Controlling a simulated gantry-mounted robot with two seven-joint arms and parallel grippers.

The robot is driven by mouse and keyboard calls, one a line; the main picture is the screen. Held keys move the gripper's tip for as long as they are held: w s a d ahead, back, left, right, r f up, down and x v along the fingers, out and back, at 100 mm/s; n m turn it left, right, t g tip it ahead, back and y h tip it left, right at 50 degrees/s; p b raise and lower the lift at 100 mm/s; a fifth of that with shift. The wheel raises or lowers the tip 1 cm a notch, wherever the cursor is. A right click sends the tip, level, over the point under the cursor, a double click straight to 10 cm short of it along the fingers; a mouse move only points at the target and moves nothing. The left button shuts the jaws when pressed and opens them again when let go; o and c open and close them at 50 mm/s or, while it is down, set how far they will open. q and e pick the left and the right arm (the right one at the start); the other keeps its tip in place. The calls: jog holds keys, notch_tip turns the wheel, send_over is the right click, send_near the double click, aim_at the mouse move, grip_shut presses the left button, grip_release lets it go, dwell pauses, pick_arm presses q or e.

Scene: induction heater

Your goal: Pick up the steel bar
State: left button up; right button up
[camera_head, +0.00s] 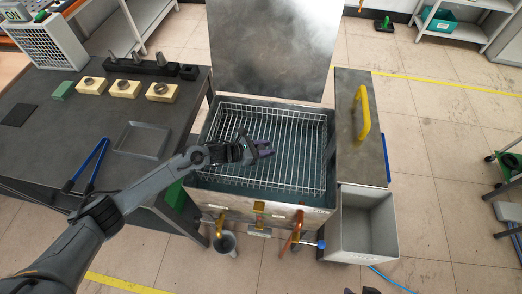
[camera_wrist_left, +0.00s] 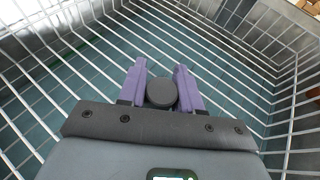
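My left gripper (camera_head: 265,149) is over the wire basket (camera_head: 228,110) of the open tank, its purple fingers pointing right. In the left wrist view, the fingers of this gripper (camera_wrist_left: 162,85) close on both sides of a dark grey round piece, which looks like the end of the steel bar (camera_wrist_left: 161,93). The bar's length is hidden, so I cannot tell whether it touches the basket floor. In the head view the gripper hides the bar. My right gripper is not in view.
The tank's raised metal lid (camera_head: 270,50) stands behind the basket. A box with a yellow handle (camera_head: 362,112) and a grey bin (camera_head: 345,222) are at its right. The left table (camera_head: 55,130) holds yellow blocks (camera_head: 125,89), a shallow tray (camera_head: 142,141) and blue-handled tongs (camera_head: 92,165).

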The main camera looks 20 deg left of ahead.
pick_arm(q)
grip_shut()
jog(key=shift+r, duration=0.1)
